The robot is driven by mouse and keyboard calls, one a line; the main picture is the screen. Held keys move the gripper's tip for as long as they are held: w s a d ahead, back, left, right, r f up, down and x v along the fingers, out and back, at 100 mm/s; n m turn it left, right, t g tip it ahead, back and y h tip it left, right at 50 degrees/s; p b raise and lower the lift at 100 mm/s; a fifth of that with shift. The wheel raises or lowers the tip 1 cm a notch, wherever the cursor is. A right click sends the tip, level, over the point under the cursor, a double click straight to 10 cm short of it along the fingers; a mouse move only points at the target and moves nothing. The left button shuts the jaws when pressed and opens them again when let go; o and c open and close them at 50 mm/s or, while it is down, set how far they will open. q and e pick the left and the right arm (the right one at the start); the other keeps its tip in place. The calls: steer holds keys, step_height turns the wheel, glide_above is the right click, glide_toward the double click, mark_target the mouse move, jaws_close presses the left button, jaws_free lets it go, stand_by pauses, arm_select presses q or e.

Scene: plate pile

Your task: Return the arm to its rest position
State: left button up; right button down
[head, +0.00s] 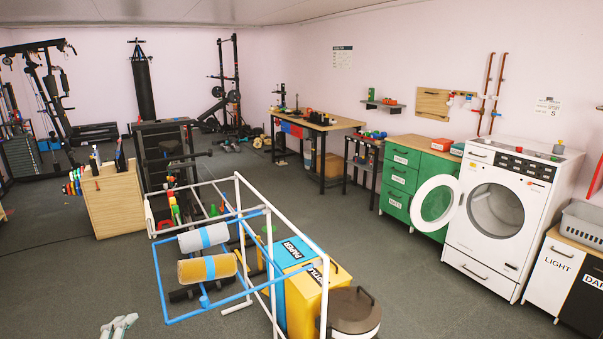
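No pile of plates can be clearly made out. A few small round things that may be weight plates (265,141) lie on the floor by the far wall, too small to tell.
A white and blue pipe frame (157,268) with rolls stands in the near middle, beside yellow and blue bins (305,300) and a round lidded bin (353,312). A washer (478,258) with its door open stands right. Floor (60,280) is clear left.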

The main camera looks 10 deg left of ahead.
arm_select(q)
steer(key=s+a+f+n+g, duration=0.2)
steer(key=a+f+n, duration=0.15)
steer(key=f, duration=0.45)
steer(key=s+a+f+n+g, duration=0.15)
steer(key=a+f, duration=0.25)
steer(key=f, duration=0.5)
steer(key=s+f+n+g, duration=0.35)
steer(key=s+f, duration=0.85)
steer(key=f, duration=0.4)
steer(key=s+d+f+n+g, duration=0.3)
steer(key=s+d+f, duration=0.5)
steer(key=s+f, duration=0.45)
steer(key=s+d+f+n+g+h, duration=0.1)
steer(key=s+d+f+g+h, duration=0.1)
steer(key=s+d, duration=0.9)
steer(key=shift+s+d+f+h, duration=0.15)
steer(key=shift+d+h, duration=0.15)
steer(key=shift+d, duration=0.35)
steer(key=shift+n, duration=0.25)
